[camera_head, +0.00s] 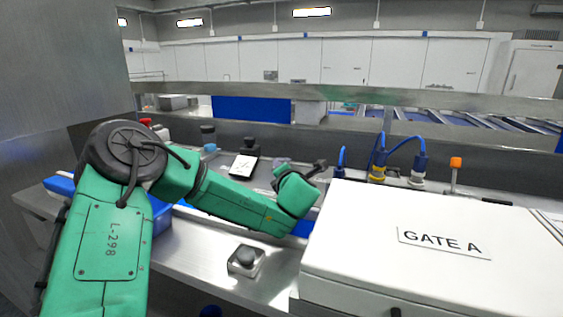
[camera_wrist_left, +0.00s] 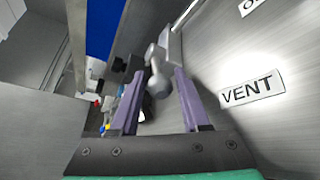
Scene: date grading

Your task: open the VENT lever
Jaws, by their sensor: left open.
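In the left wrist view my left gripper (camera_wrist_left: 159,74) is open, its two purple fingers spread apart. A grey lever with a rounded knob (camera_wrist_left: 159,87) shows between the fingers, with a visible gap on each side. Its short shaft runs up to a block on a metal panel. A white VENT label (camera_wrist_left: 252,89) is on that panel, to the right of the fingers. In the head view my green left arm reaches in from the left, but its fingers and the lever cannot be made out. My right gripper is not in view.
In the head view a white box marked GATE A (camera_head: 440,241) fills the right front. A small block with a black knob (camera_head: 246,258) sits on the metal counter (camera_head: 190,250). Connectors with blue cables (camera_head: 378,168) stand behind the box. A metal rail crosses behind.

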